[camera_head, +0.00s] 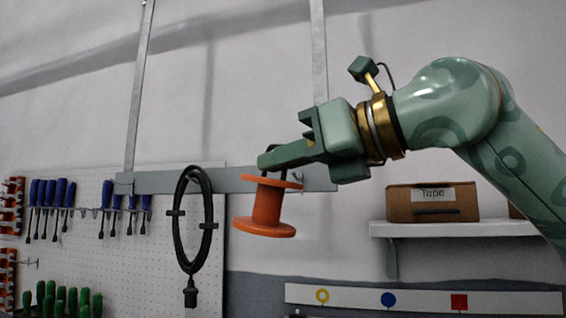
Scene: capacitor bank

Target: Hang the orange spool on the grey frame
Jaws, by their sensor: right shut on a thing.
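The orange spool (266,209) hangs slightly tilted below the fingers of my right gripper (268,160). A thin dark loop shows at the fingertips above the spool, and the gripper is shut on it. The grey frame (160,183) is a horizontal bar held by two uprights that run to the top of the view. The spool and my gripper overlap the bar's right half in the picture; I cannot tell whether they touch it. A coiled black cable (178,232) hangs at the bar, left of the spool. My left gripper is not in view.
A pegboard (130,270) with blue screwdrivers (50,194) and green-handled tools (70,300) is at the left. A white shelf (450,229) with a box labelled Tape (432,203) is at the right. A strip with coloured shapes (425,299) is below it.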

